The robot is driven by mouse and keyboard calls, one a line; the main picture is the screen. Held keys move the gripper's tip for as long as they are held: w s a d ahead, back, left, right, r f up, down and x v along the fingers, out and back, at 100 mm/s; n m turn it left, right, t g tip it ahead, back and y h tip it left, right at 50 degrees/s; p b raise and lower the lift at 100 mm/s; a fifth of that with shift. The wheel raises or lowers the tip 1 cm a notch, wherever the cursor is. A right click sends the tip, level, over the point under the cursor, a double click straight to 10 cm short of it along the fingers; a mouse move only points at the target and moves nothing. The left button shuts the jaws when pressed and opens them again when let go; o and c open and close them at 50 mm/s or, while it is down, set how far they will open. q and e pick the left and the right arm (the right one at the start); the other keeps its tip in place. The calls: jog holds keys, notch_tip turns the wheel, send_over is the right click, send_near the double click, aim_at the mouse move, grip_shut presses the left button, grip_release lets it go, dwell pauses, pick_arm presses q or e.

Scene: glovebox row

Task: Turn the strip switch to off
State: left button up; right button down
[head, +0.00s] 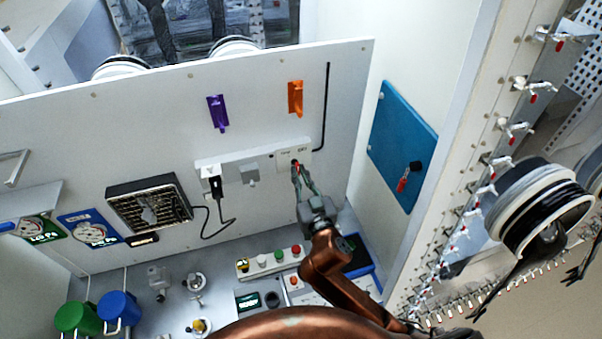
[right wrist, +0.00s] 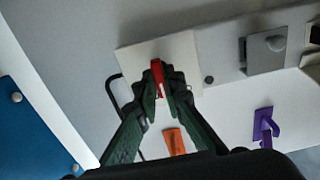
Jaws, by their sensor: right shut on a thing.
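The white power strip (head: 242,170) is fixed low on the white panel. Its switch plate (head: 285,158) is at the right end, and the plate also shows in the right wrist view (right wrist: 185,50). My right gripper (head: 296,167) reaches up to this plate. In the right wrist view its fingertips (right wrist: 160,85) are closed on the red strip switch (right wrist: 157,70). The fingers hide part of the switch, so I cannot tell its set position. My left gripper is not in view.
A black plug (head: 215,185) with a cable sits in the strip, left of a grey socket cover (head: 249,175). Purple (head: 217,113) and orange (head: 295,98) hooks are above. A blue panel (head: 402,145) is at the right. Buttons and valves crowd the bench below.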

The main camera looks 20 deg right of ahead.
jog(key=c, duration=2)
grip_release()
jog(key=shift+c, duration=0.2)
jog(key=s, duration=1.2)
jog(key=shift+d, duration=0.2)
